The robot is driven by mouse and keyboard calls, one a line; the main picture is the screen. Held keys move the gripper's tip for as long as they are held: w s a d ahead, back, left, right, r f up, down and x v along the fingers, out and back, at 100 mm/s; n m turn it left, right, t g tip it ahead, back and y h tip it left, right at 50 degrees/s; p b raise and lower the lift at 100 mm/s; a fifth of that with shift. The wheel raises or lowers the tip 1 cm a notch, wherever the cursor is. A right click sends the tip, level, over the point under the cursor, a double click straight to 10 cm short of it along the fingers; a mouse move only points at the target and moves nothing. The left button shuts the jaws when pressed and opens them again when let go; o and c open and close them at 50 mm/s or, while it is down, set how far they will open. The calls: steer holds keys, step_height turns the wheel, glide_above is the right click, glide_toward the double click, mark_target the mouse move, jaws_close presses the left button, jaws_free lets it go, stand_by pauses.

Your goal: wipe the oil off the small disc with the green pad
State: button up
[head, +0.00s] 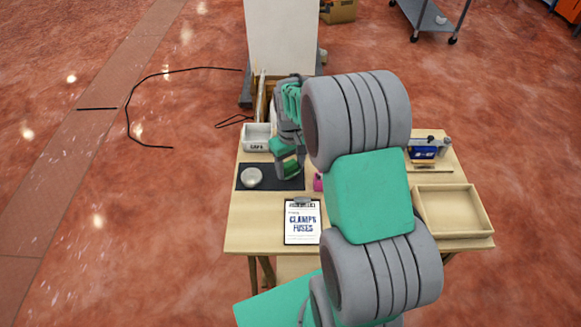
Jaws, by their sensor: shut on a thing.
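A pale round disc (251,178) lies on the left part of a dark mat (243,170) on the table. Any oil on it is too small to make out. My gripper (288,165) is over the right part of the mat, to the right of the disc and apart from it. It is shut on the green pad (291,168), which shows between the fingers. I cannot tell whether the pad touches the mat. My arm hides the middle of the table.
A white labelled bin (257,137) stands behind the mat. A clipboard (302,222) lies in front. A pink thing (318,182) is partly hidden by my arm. At right are an empty wooden tray (453,211) and a blue-labelled box (423,152).

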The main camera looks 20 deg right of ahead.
mark_target(291, 165)
steer(key=shift+r+p, duration=1.6)
steer(key=shift+r, duration=1.15)
